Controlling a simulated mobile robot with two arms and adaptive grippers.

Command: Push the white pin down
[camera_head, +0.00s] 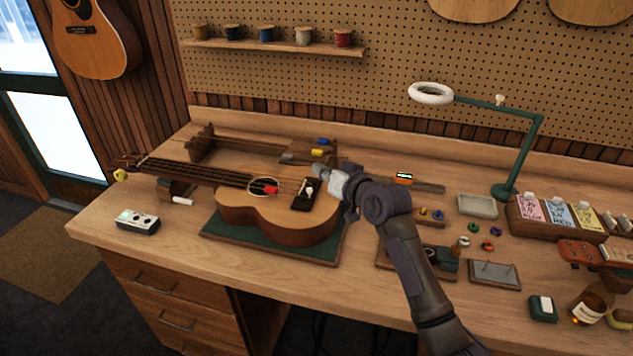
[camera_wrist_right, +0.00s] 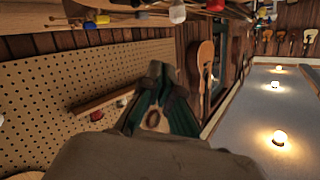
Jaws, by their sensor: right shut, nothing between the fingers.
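The ukulele (camera_head: 285,222) lies face up on a green mat (camera_head: 225,238), its neck pointing left. Its dark bridge (camera_head: 300,200) carries a small white pin (camera_head: 309,190) standing up from it. My right gripper (camera_head: 318,170) is shut and empty, just behind and to the right of the bridge; I cannot tell its height above the body. In the wrist view the shut fingers (camera_wrist_right: 157,72) are in the middle. A white rounded piece (camera_wrist_right: 177,13) shows at the top there, possibly the pin, apart from the fingers. My left gripper is not in view.
A red piece (camera_head: 270,189) sits by the soundhole. A wooden rack with blue and yellow pieces (camera_head: 317,152) stands behind the ukulele. A small tuner box (camera_head: 138,222) is at left. Tools, trays and a lamp (camera_head: 505,190) fill the bench's right side.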

